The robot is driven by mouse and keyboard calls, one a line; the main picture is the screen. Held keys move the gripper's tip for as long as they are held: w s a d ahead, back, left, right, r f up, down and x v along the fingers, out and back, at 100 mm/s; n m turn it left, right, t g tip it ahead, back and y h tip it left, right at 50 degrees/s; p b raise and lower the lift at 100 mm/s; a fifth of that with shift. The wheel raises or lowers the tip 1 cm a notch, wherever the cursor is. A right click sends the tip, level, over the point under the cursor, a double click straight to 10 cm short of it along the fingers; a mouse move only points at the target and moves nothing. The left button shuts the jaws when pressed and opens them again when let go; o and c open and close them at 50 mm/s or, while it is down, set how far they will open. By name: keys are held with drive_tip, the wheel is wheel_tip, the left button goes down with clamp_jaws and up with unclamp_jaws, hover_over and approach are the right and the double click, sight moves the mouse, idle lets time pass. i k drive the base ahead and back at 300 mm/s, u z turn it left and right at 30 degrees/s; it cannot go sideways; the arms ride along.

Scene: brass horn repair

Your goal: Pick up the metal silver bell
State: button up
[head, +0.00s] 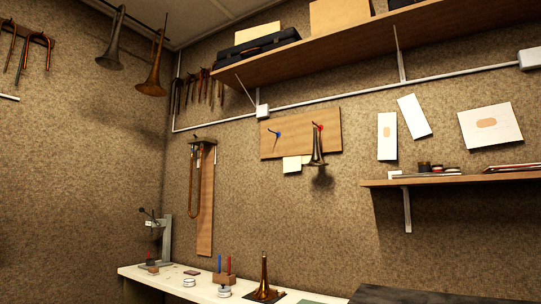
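A dark grey, silvery metal bell (317,152) hangs flare down beside a red hook (319,126) on a wooden wall board (298,142). Another dull grey bell (112,48) hangs from a rod near the ceiling at the upper left. A brass-coloured bell (152,80) hangs beside it. A third, brass-coloured bell (264,282) stands flare down on a dark plate on the white bench (308,297). I cannot tell for certain which grey bell is the silver one. My gripper is not in view.
A blue hook (274,133) on the board looks empty, with a pale note (293,164) below. A lower shelf (455,179) and an upper shelf (365,44) jut from the wall. A small press (159,240), a block with blue and red sticks (224,278) and small jars stand along the bench.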

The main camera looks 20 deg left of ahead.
sight(316, 160)
drive_tip(key=u, duration=1.6)
drive_tip(key=i, duration=2.75)
drive_tip(key=z, duration=0.6)
